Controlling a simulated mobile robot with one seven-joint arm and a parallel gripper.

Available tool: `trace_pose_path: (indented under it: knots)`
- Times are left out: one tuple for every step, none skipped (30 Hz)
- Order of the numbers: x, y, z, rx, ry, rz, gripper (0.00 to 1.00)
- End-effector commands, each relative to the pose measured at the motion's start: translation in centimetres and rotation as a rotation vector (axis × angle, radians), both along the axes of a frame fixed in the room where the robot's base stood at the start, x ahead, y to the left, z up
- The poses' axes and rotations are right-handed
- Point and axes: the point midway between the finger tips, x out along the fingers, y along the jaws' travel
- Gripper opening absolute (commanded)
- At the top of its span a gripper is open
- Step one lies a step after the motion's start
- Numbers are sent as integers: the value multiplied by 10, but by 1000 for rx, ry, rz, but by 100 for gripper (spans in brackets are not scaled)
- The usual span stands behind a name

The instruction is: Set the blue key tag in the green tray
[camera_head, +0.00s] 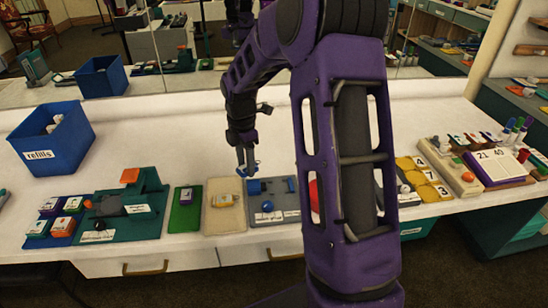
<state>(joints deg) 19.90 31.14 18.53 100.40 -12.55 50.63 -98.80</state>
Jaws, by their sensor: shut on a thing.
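My gripper (247,166) hangs over the white counter, just behind the grey tray and the beige tray. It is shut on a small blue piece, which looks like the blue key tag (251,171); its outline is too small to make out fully. The green tray (183,219) lies flat on the counter, left of the beige tray and to the left and front of my gripper. A small pale and purple item or label shows near its back part. The rest of the tray's surface is bare.
The beige tray (224,220) holds a yellow piece. The grey tray (290,203) holds blue pieces and white labels. A dark green stand (150,180) is left of the green tray. A blue refills bin (60,147) stands far left. My arm hides part of the counter.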

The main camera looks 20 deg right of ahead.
Motion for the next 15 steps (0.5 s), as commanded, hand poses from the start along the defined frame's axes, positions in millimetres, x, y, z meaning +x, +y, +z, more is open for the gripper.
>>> trace_pose_path:
  knots:
    - [2, 28, -4, 1, 2, 131, 0]
    - [2, 44, -6, 1, 2, 210, 0]
    - [1, 63, -9, 2, 2, 314, 0]
    - [1, 77, -11, 2, 3, 389, 0]
    - [0, 91, -14, 1, 3, 464, 0]
    - [-2, 108, -16, 2, 2, 556, 0]
    - [-4, 120, -18, 2, 1, 622, 0]
    - [-6, 131, -20, 2, 2, 685, 0]
    - [-9, 145, -22, 2, 3, 761, 0]
    - [-11, 154, -24, 2, 3, 813, 0]
    - [-13, 162, -25, 3, 2, 860, 0]
    - [-15, 172, -27, 4, 2, 914, 0]
    - [-17, 178, -27, 4, 1, 949, 0]
    - [-18, 183, -28, 5, 1, 978, 0]
    - [-20, 189, -29, 5, 1, 1010, 0]
